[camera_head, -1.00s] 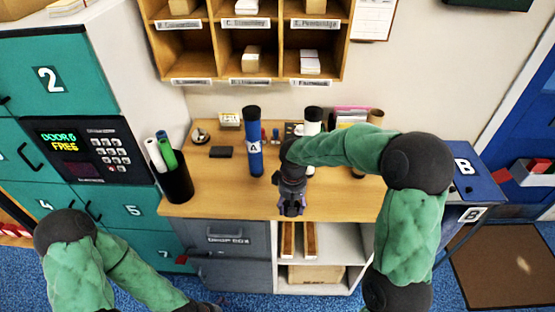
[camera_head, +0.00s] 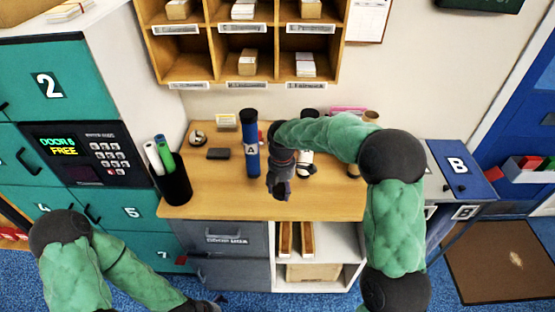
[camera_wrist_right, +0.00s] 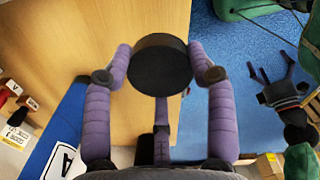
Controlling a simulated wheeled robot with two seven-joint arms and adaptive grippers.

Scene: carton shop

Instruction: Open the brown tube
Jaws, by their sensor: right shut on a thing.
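The brown tube (camera_head: 371,117) stands at the right of the wooden counter, mostly hidden behind my right arm. Its top shows brown with no black cap on it. My right gripper (camera_head: 279,193) is left of it, over the counter's front part. In the right wrist view, my right gripper (camera_wrist_right: 160,65) is shut on a round black cap (camera_wrist_right: 160,66), with no tube visible under it. My left gripper (camera_wrist_right: 271,68) is low in front of the counter, its fingers apart and empty; in the head view only its edge shows at the bottom.
A blue tube marked A (camera_head: 251,150), with a black cap, stands close left of my right gripper. A white tube (camera_head: 305,165) is partly behind my right arm. A black cup (camera_head: 176,186) with rolls stands at the counter's left end.

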